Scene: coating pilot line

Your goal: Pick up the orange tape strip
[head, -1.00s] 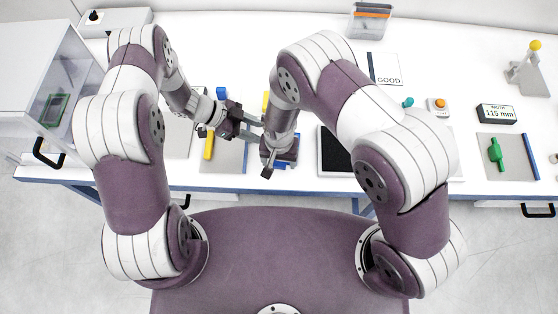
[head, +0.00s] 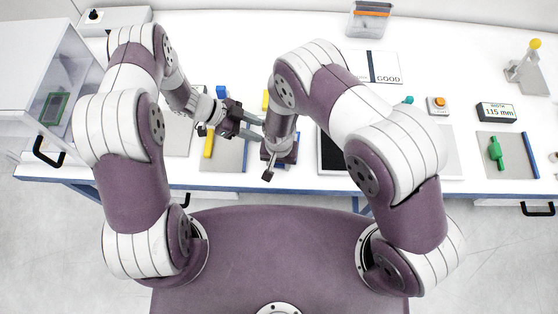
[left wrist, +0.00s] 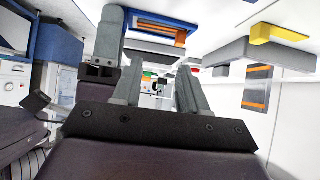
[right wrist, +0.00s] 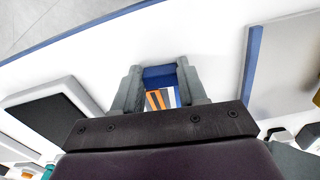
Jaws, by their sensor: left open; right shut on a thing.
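Orange strips (right wrist: 154,99) show inside a blue-edged holder (right wrist: 160,74) between my right fingers in the right wrist view. My right gripper (right wrist: 160,86) is shut on this holder, a finger at each side. In the left wrist view the blue holder (left wrist: 147,17) with orange strips (left wrist: 160,31) inside is above my left fingers. My left gripper (left wrist: 158,78) is open and empty, with a clear gap between its fingers. In the head view my left gripper (head: 256,127) points right, close to my right gripper (head: 279,160), which hides most of the holder.
A grey mat (head: 229,157) with a yellow bar (head: 208,145) lies left of the grippers. A black pad (head: 331,153) is to their right. A cabinet (head: 30,85) stands at the far left, and an orange-topped bin (head: 369,22) at the back.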

